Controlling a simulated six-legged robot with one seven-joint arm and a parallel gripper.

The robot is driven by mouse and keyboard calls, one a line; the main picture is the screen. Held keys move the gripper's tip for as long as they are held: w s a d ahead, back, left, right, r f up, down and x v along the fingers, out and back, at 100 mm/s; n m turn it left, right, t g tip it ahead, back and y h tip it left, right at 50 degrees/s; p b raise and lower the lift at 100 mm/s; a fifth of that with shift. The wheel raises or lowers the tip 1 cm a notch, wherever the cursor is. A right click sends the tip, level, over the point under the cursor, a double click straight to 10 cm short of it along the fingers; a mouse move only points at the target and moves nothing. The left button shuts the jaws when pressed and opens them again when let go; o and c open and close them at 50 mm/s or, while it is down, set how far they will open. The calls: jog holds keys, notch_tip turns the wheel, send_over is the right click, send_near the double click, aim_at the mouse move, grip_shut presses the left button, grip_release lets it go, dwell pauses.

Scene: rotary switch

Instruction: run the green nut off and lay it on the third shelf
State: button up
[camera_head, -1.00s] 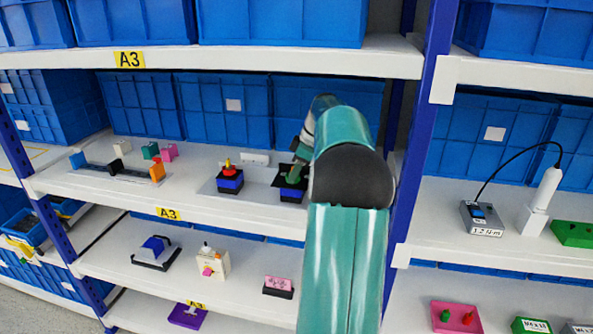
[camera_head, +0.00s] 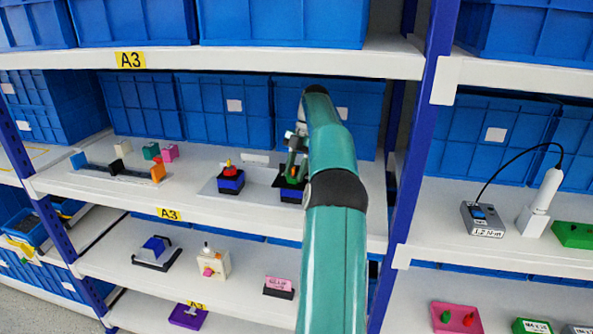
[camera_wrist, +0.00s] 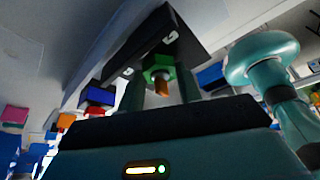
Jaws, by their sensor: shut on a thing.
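The green nut (camera_wrist: 159,69) shows in the wrist view on an orange-brown bolt (camera_wrist: 161,86), in front of a black plate (camera_wrist: 140,48). My gripper (camera_wrist: 160,78) has its two teal fingers on either side of the nut and is shut on it. In the head view my gripper (camera_head: 292,173) is at the blue and black block (camera_head: 292,196) on the middle shelf (camera_head: 120,198), right of centre. My arm partly covers this spot, and the nut's thread engagement cannot be told.
A blue and black block with a red and yellow knob (camera_head: 230,180) stands close left. Blue bins (camera_head: 225,105) line the back. A lower shelf (camera_head: 130,270) holds several small devices with bare room between. A blue post (camera_head: 410,170) stands right.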

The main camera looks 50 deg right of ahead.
jog(key=o, duration=1)
jog(key=shift+o, duration=0.2)
